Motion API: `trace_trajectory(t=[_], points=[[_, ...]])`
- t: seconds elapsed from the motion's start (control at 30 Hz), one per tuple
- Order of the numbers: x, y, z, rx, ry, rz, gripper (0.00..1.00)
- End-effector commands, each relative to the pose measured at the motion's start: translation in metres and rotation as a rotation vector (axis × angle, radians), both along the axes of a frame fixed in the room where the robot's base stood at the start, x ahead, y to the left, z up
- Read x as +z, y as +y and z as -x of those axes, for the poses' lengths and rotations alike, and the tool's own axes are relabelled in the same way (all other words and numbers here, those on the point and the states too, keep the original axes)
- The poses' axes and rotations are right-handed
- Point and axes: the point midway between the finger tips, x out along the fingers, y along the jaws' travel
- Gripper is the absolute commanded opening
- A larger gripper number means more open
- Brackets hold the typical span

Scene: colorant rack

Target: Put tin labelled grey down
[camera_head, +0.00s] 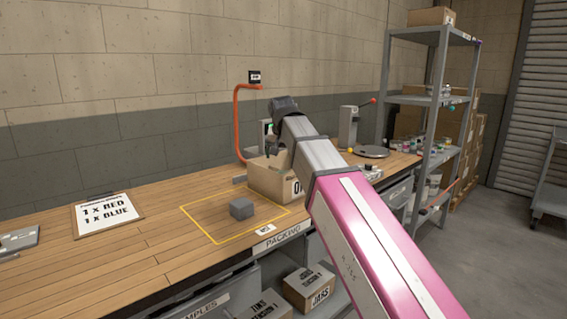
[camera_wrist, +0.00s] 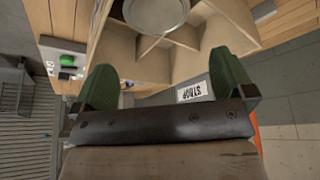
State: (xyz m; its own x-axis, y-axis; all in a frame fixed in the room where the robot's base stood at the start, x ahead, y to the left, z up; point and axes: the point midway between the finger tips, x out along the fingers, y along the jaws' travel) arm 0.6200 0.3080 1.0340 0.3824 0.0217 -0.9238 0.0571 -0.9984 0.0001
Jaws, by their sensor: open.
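In the wrist view my gripper (camera_wrist: 166,72) has its two green fingers wide apart with nothing between them. A tin with a round pale grey lid (camera_wrist: 156,9) sits just beyond the fingertips, in a divided cardboard box (camera_wrist: 118,50). The tin's label does not show, so I cannot tell if it is the grey one. In the head view the box (camera_head: 268,180) stands on the bench, at the back right of the yellow outline, with my arm partly in front of it. The gripper is mostly hidden there, above the box.
An order board (camera_head: 107,213) reads 1 x RED, 1 x BLUE. An orange curved pipe (camera_head: 237,125) rises behind the box. A metal shelf rack (camera_head: 435,100) stands at right.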

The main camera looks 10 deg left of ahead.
Motion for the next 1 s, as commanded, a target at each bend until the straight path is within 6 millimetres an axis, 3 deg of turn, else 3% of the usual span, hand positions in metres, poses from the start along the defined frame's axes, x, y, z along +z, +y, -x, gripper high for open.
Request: trace_trajectory(t=[0.2, 0.4, 1.0], points=[[0.035, -0.001, 0.014, 0.0, -0.002, 0.0, 1.0], [0.057, -0.001, 0.023, 0.0, 0.0, 0.0, 1.0], [0.065, -0.001, 0.027, 0.0, 0.0, 0.0, 1.0]])
